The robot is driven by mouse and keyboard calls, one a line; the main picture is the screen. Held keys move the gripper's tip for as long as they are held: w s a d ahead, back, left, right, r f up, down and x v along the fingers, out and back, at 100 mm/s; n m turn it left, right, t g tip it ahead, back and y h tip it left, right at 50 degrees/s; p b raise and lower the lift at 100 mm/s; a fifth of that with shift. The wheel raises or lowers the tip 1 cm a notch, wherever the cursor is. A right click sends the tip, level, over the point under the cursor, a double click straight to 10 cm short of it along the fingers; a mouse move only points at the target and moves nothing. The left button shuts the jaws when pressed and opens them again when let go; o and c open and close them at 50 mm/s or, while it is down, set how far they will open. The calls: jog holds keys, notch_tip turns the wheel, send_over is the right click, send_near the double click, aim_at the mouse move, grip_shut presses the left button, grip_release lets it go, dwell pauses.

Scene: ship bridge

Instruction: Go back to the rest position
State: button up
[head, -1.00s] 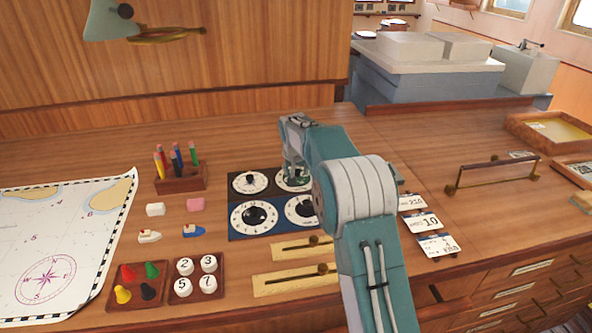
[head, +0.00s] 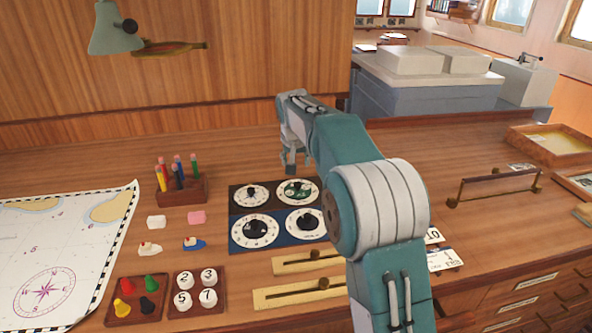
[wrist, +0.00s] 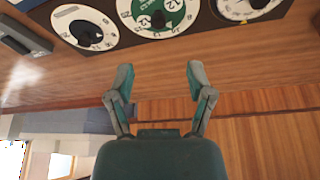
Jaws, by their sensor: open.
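My gripper (head: 291,165) hangs from my raised arm above the far edge of the dial panel in the head view. In the wrist view my gripper (wrist: 158,82) shows two fingers spread apart with nothing between them. The dial panel (head: 277,213) has several white round dials with black knobs, two on a dark upper plate and two on a blue lower plate. The green-centred dial (head: 297,191) is just below my gripper in the head view, and it also shows in the wrist view (wrist: 157,14), beyond the fingertips. Part of the panel's right side is close behind my arm.
A pencil holder (head: 181,190), erasers, toy boats and trays of pawns and numbered pieces stand left of the panel. Two sliders (head: 300,290) lie in front. A chart (head: 60,250) covers the left. A brass rail (head: 497,186) is at right. A lamp (head: 115,28) hangs above.

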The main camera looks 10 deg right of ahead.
jog(key=shift+s+r, duration=0.1)
jog(key=shift+r, duration=0.1)
jog(key=s+d+r+n, duration=0.1)
jog(key=s+r, duration=0.3)
jog(key=s, duration=0.6)
jog(key=s+r, duration=0.4)
jog(key=s, duration=0.7)
jog(key=s+f+n, duration=0.1)
jog(key=s+f, duration=0.2)
jog(key=s, duration=0.7)
jog(key=s+f+t+y, duration=0.1)
jog(key=s+f, duration=0.3)
jog(key=s, duration=0.7)
jog(key=shift+s+d+f+n, duration=0.15)
jog(key=shift+s+d+n, duration=0.05)
jog(key=shift+n, duration=0.2)
